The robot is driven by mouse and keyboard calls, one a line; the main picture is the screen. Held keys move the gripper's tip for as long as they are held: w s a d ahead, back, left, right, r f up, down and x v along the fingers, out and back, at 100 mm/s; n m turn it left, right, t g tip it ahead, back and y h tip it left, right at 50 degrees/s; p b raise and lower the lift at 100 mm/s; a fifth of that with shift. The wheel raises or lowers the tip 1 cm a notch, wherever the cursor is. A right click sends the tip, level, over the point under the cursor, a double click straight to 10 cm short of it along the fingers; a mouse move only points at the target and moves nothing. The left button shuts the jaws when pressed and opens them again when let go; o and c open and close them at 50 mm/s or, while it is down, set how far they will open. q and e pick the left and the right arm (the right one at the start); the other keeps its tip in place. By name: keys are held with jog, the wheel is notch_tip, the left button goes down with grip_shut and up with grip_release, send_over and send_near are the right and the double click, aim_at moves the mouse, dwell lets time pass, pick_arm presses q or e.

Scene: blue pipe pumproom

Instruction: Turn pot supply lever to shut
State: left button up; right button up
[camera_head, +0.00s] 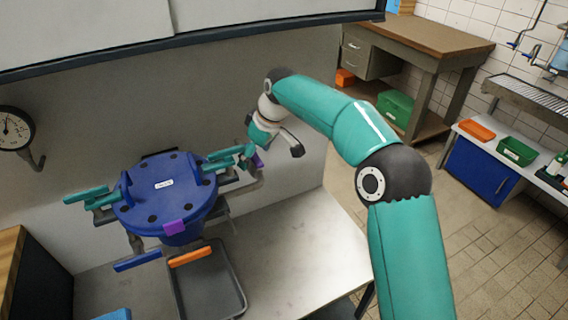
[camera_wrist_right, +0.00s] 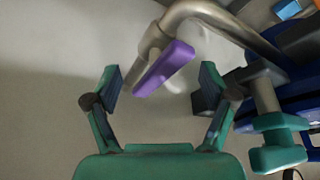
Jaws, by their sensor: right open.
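The blue pot (camera_head: 165,190) has a round bolted lid with a white label and teal clamps on both sides. A purple lever (camera_wrist_right: 165,68) sits on a bent metal pipe (camera_wrist_right: 205,12) beside the pot. In the head view only a little of this lever (camera_head: 257,160) shows, behind my right wrist. My right gripper (camera_wrist_right: 160,85) is open, with the purple lever ahead of and between its fingers. No contact with the lever can be made out. In the head view the right gripper (camera_head: 256,148) is partly hidden by its own wrist. My left gripper is out of view.
A blue lever (camera_head: 137,261) and an orange bar (camera_head: 190,257) lie low in front of the pot, near a dark grey tray (camera_head: 225,280). A gauge (camera_head: 14,130) is on the wall at left. The pale bench top (camera_head: 310,250) right of the tray is clear.

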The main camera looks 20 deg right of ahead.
jog(key=s+d+r, duration=0.1)
jog(key=s+d, duration=0.5)
jog(key=s, duration=0.4)
jog(key=shift+s+d, duration=0.3)
jog(key=shift+d, duration=0.1)
jog(key=shift+r, duration=0.1)
